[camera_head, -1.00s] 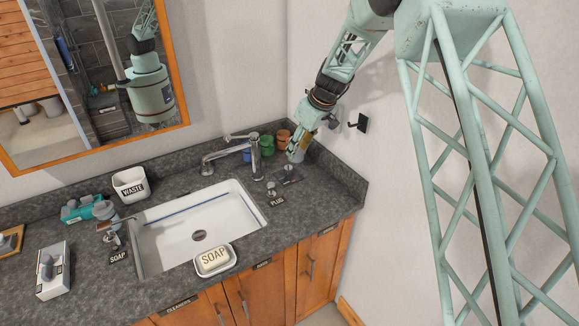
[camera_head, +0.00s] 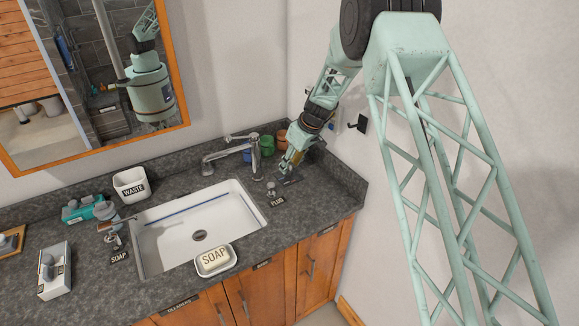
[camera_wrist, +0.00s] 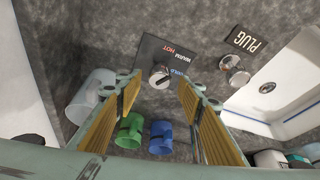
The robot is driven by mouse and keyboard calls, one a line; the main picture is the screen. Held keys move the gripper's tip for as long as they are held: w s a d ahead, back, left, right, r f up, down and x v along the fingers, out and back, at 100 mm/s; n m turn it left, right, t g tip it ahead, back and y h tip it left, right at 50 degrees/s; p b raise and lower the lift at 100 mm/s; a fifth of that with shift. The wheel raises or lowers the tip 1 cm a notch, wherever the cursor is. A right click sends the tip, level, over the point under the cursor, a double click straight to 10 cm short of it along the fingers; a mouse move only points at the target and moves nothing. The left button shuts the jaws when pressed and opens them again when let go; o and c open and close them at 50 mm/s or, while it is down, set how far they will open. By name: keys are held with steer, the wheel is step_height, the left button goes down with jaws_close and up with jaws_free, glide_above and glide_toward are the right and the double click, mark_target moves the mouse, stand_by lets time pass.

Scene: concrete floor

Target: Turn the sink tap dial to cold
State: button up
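The tap dial (camera_wrist: 160,76) is a small round metal knob on a dark square plate (camera_wrist: 150,50) with WARM, HOT and partly hidden COLD labels. In the wrist view it sits ahead of and between my two yellow-padded fingers. My gripper (camera_wrist: 160,90) is open, with a wide gap between the fingers and nothing held. In the head view my gripper (camera_head: 286,170) hangs low over the dark plate (camera_head: 291,178) at the right of the counter and hides the dial. I cannot tell whether a finger touches the dial. The metal tap (camera_head: 255,155) stands left of it.
A PLUG knob (camera_head: 271,188) is close beside the dial plate. The white sink (camera_head: 200,215) lies to the left. Green (camera_wrist: 130,130) and blue (camera_wrist: 161,138) cups and a pale cup (camera_wrist: 92,100) stand close to my fingers. The wall is close on the right.

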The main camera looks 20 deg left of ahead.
steer(key=shift+x, duration=0.85)
steer(key=c, duration=0.8)
steer(key=shift+c, duration=0.2)
